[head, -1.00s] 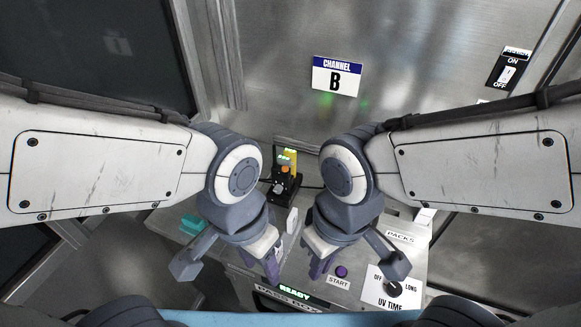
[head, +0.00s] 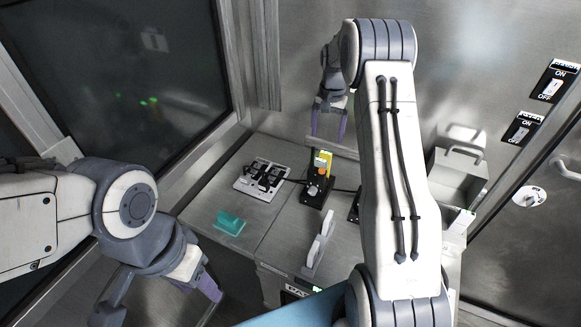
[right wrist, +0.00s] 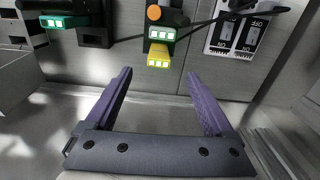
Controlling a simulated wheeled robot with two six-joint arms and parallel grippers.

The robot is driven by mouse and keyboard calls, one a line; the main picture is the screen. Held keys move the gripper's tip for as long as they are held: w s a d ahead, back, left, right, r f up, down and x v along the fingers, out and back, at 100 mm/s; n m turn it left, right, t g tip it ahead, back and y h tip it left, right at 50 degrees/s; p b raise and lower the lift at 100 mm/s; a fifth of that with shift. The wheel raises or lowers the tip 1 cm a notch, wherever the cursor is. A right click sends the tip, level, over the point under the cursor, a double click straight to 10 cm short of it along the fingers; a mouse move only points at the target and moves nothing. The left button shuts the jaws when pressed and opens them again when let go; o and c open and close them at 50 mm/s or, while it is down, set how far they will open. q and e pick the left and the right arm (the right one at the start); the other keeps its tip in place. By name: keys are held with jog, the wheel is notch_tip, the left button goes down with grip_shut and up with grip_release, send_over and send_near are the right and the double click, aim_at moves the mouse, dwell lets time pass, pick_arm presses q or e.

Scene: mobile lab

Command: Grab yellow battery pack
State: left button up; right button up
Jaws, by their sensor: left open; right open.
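The yellow battery pack (head: 322,161) sits upright in a black dock (head: 316,190) with an orange button, against the back of the bench. My right gripper (head: 328,136) is open and empty, above and behind the pack. In the right wrist view its purple fingers (right wrist: 158,76) are spread wide, with the pack centred between their tips but apart from them. My left gripper (head: 207,287) is low at the left, away from the pack.
A grey bin (head: 457,183) is at the right. In the right wrist view another green-lit unit (right wrist: 62,22) stands at the left.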

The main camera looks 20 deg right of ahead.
aim_at(326, 153)
jog(key=f, duration=0.2)
jog(key=f+p, duration=0.1)
jog(key=f, duration=0.1)
jog(key=d+f, duration=0.1)
jog(key=f, duration=0.1)
jog(key=shift+w+d+p, duration=0.1)
jog(key=shift+w+p, duration=0.2)
notch_tip(326, 153, down, 4)
jog(key=p, duration=0.2)
jog(key=shift+p, duration=0.4)
jog(key=shift+f, duration=0.65)
grip_shut()
